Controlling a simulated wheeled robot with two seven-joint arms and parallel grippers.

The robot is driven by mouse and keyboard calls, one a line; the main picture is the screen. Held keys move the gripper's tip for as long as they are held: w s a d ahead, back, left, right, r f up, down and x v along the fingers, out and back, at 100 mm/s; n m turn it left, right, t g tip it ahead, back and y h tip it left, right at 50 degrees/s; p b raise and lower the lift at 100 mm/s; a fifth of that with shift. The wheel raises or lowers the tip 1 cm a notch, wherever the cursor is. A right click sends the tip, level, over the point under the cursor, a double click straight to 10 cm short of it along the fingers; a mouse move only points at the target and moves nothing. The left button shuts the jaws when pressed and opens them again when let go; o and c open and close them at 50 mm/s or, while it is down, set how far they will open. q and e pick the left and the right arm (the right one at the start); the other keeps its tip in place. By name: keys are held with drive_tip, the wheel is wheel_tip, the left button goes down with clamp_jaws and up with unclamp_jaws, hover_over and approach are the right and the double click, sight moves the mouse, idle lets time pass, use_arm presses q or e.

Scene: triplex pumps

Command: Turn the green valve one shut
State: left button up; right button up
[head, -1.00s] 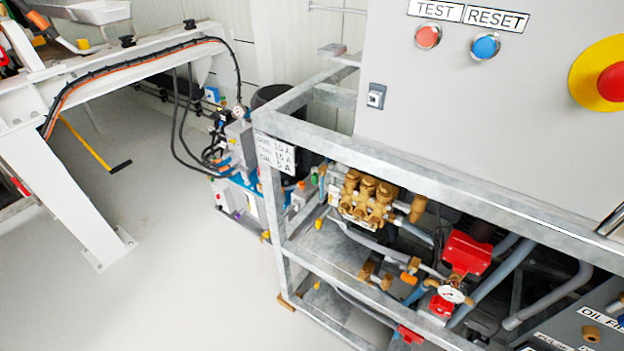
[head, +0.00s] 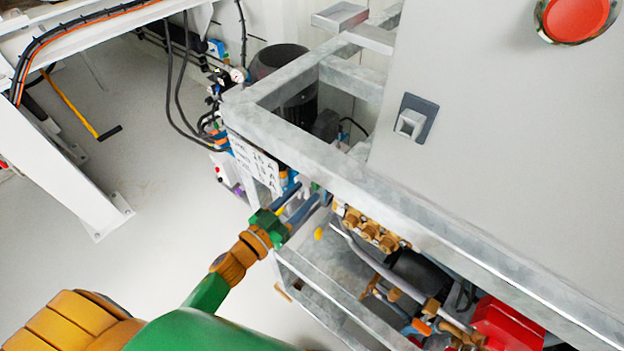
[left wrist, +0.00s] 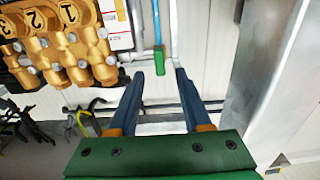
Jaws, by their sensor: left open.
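A small green valve handle (left wrist: 160,62) hangs at the lower end of a thin blue rod or pipe in the left wrist view. My left gripper (left wrist: 160,74) is open and empty, its two dark blue fingers pointing at the handle. The handle appears between the fingertips or just beyond them; I cannot tell the depth, and no contact is clear. In the head view my left gripper (head: 307,193) reaches to the frame's corner, beside the brass pump (head: 370,230). The green handle cannot be made out there. My right gripper is out of view.
The brass pump block (left wrist: 60,40), numbered 1, 2 and 3, is close at left in the wrist view. A metal post (left wrist: 262,75) stands at right. In the head view the galvanised frame rail (head: 330,175) passes near my fingers. The floor (head: 170,220) at left is clear.

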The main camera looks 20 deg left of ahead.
sight(314, 185)
use_arm(q)
drive_tip(key=x, duration=0.3)
drive_tip(key=shift+w+d+f, duration=0.15)
drive_tip(key=shift+w+d, duration=0.05)
drive_tip(key=shift+w, duration=0.3)
drive_tip(key=shift+s, duration=0.15)
drive_tip(key=shift+c, duration=0.6)
clamp_jaws()
